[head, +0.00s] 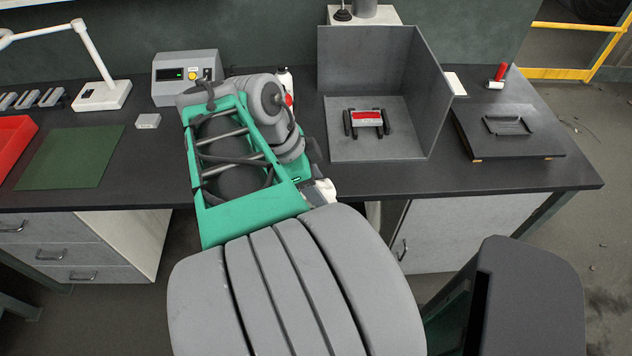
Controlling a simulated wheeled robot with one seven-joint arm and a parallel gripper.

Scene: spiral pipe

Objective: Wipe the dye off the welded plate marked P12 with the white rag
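A small plate with a bright red top (367,117) sits on a black stand inside the grey open-fronted booth (376,145). The red looks like dye on a pale plate; no P12 marking can be read at this size. My arm reaches over the bench left of the booth. Its end is mostly hidden behind its own links, and the fingers cannot be made out. A small whitish piece (322,190) shows beside the arm at the bench's front edge; I cannot tell whether it is the rag or part of my arm.
A white bottle with red (285,82) stands behind the arm. A grey box with a display (186,77), a lamp (102,94), a green mat (70,158) and a red tray (14,143) are left. A black handled case (507,132) and a red-topped item (499,76) are right of the booth.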

